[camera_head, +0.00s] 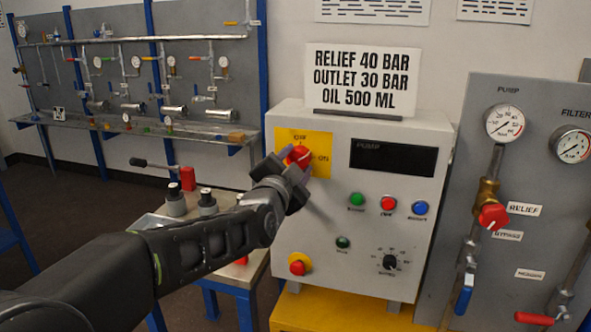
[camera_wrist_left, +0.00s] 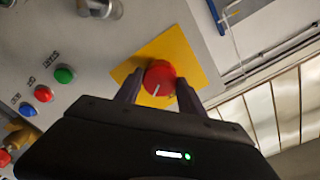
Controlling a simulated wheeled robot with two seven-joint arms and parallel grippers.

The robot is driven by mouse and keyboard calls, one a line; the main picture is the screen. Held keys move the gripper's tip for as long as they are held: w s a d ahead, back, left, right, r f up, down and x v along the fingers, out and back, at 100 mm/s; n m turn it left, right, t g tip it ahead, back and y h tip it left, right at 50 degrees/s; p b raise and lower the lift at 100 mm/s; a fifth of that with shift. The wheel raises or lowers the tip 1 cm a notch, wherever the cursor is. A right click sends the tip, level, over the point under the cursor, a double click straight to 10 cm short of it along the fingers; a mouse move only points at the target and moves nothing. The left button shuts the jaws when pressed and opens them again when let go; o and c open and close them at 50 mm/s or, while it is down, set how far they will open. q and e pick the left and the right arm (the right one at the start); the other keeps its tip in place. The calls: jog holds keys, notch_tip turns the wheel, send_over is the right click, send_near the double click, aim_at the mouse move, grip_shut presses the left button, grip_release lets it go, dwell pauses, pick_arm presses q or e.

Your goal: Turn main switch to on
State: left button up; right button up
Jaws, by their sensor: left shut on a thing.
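The main switch is a red rotary knob (camera_head: 299,156) on a yellow plate (camera_head: 321,168) at the upper left of the grey control box (camera_head: 330,222). My left gripper (camera_head: 290,171) is at the knob, its fingers shut on it. In the left wrist view the red knob (camera_wrist_left: 159,78) with a white pointer line sits between the two fingers (camera_wrist_left: 158,92), in front of the yellow plate (camera_wrist_left: 180,50). The pointer line's exact setting against the labels is hard to read. The pump display (camera_head: 393,157) is dark. My right gripper is not in view.
Green, red and blue buttons (camera_head: 387,203) sit right of the switch, with a red emergency button (camera_head: 300,264) and black dial (camera_head: 390,262) below. A gauge panel with a red valve knob (camera_head: 493,217) stands right. Black-capped fittings (camera_head: 208,202) stand on the left bench.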

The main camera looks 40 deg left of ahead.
pick_arm(q)
jog(key=m+b, duration=0.1)
jog(key=m, duration=0.1)
jog(key=m+b, duration=0.1)
jog(key=shift+f+m, duration=0.2)
jog(key=shift+m, duration=0.2)
jog(key=shift+r+m+b, duration=0.1)
jog(key=shift+m+b, duration=0.85)
jog(key=shift+m, duration=0.55)
jog(key=o, duration=1.4)
jog(key=shift+c, duration=0.2)
